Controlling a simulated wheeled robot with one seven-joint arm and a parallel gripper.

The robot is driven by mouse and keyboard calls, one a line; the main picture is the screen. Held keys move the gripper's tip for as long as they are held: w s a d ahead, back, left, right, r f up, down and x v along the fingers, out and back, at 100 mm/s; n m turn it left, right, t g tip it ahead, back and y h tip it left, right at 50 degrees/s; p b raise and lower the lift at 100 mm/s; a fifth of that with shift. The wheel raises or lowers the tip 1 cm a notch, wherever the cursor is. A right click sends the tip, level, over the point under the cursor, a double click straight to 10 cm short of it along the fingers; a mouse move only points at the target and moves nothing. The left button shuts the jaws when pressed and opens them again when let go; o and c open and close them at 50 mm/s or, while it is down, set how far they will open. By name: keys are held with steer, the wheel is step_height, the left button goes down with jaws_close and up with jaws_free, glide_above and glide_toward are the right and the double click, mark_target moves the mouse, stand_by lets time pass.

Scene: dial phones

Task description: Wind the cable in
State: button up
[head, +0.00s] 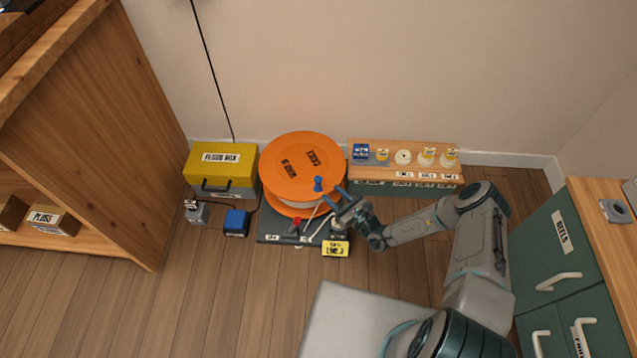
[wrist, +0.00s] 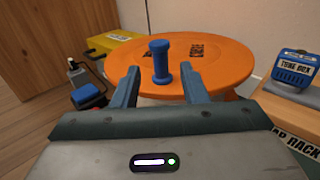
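The orange cable reel (head: 285,150) lies flat on a dark base (head: 270,232), with pale cable or drum showing under its top disc. A blue upright crank handle (head: 318,184) stands near the disc's front right edge. In the wrist view the handle (wrist: 160,62) appears in the gap between my fingers, at or just beyond their tips. My gripper (head: 334,197) is open and empty, close to the handle's lower right. A white strand (head: 319,228) runs over the base, partly hidden by my gripper. A red-tipped part (head: 294,226) sits on the base.
A yellow box (head: 222,160) stands left of the reel, with a small blue box (head: 236,222) and a grey device (head: 197,212) in front. A labelled rack (head: 410,182) stands to the right. A yellow-labelled block (head: 335,249) is at the base's front. Floor in front is partly clear.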

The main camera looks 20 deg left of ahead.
mark_target(320, 183)
steer(key=b+x, duration=0.2)
steer(key=x, duration=0.6)
steer(key=shift+a, duration=0.1)
jaws_close()
